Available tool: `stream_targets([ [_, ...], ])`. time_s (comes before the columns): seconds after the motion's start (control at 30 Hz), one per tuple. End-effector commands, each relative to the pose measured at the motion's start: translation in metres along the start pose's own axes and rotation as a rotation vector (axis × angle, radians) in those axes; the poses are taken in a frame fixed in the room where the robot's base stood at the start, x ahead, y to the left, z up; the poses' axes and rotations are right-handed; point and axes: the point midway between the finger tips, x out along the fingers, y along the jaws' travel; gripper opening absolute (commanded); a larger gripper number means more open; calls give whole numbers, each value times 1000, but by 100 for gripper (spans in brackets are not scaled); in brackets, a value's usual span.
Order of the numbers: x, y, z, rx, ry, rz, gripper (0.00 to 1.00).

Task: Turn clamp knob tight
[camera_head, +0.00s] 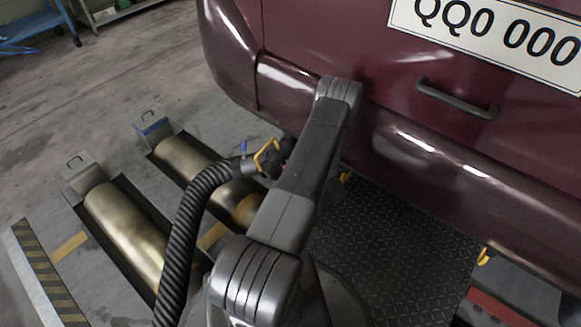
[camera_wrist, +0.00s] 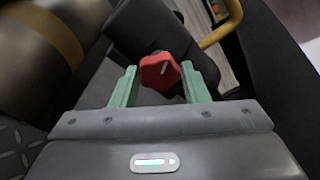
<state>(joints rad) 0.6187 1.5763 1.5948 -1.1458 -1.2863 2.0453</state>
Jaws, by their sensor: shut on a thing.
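In the head view my arm hides my gripper and nearly all of the knob. A yellow bent handle (camera_wrist: 222,25) rises just right of the knob, and it also shows in the head view (camera_head: 265,154).
A black corrugated hose (camera_head: 188,215) runs to the clamp, left of my arm. Metal rollers (camera_head: 125,228) lie in the floor at left. A maroon car's rear (camera_head: 350,50) overhangs the clamp area. A black tread plate (camera_head: 390,245) lies to the right.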

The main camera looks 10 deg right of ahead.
Motion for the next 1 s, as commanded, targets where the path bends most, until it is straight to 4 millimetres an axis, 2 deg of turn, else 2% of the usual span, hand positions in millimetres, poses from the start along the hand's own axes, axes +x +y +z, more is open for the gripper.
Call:
stream_targets([
  [0.4,0,-3,1,226,-4,44,18],
  [1.0,1,-4,1,273,-6,51,18],
])
